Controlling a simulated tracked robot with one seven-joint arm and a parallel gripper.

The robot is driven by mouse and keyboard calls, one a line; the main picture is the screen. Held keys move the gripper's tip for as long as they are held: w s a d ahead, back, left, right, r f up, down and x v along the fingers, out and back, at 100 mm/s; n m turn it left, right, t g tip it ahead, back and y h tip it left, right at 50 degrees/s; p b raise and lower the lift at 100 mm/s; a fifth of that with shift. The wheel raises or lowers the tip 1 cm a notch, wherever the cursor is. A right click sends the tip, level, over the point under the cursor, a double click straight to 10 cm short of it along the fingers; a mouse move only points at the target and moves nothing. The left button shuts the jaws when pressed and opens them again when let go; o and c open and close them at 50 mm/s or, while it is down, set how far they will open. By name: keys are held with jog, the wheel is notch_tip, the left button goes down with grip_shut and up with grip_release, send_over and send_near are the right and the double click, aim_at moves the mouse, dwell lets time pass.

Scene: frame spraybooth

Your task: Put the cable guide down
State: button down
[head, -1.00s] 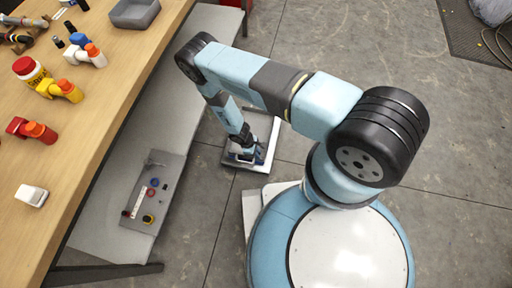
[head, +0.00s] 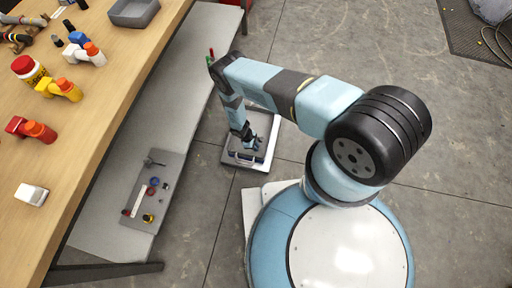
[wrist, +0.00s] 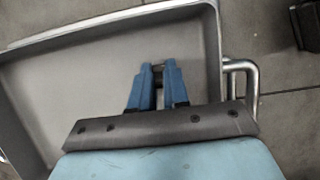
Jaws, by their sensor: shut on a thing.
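My gripper (head: 252,146) hangs over the grey tray (head: 233,156) of a low trolley on the floor. In the wrist view, its blue fingers (wrist: 158,72) are shut on a small dark piece (wrist: 158,76), which I take to be the cable guide. Only a little of the piece shows between the fingertips; the fingers hide the rest. The wrist view shows the tray's bare floor (wrist: 70,85) below and left of the fingers. I cannot tell whether the piece touches the tray.
The tray has a raised rim and a metal handle (wrist: 250,75) beside it. At left, a wooden bench (head: 90,130) bears bottles and fittings. A grey tray (head: 165,205) with small parts lies on its lower shelf (head: 105,205). The concrete floor around the trolley is mostly clear.

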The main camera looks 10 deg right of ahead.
jog(key=shift+f, duration=0.1)
jog(key=c, duration=1.1)
grip_release()
